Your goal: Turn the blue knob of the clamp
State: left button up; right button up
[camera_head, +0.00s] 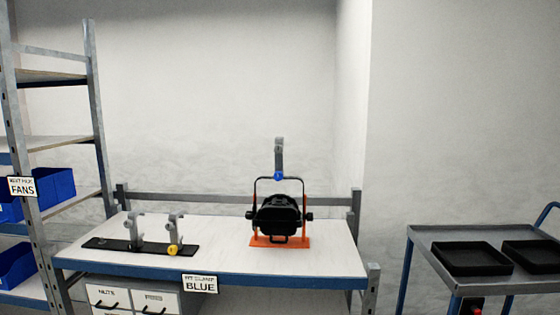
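A grey clamp (279,154) stands upright on top of the black yoke of a par can (278,214). The blue knob (279,176) is at the clamp's lower end, where it meets the yoke. The black par can sits in an orange stand (262,241) on the right part of a white workbench (220,250). Neither of my grippers shows in the head view.
A black rail (118,244) with two grey clamps, one with a yellow knob (173,249), lies on the bench's left. A shelf rack with blue bins (54,187) stands left. A grey cart with black trays (470,257) stands right. The bench middle is clear.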

aim_at(278, 176)
jog(key=i+j, duration=0.1)
jog(key=j, duration=0.3)
jog(key=i+j, duration=0.1)
jog(key=j, duration=0.3)
jog(key=i+j, duration=0.15)
jog(key=j, duration=0.3)
jog(key=i+j, duration=0.1)
jog(key=j, duration=0.3)
jog(key=i+j, duration=0.1)
jog(key=j, duration=0.3)
jog(key=z, duration=1.3)
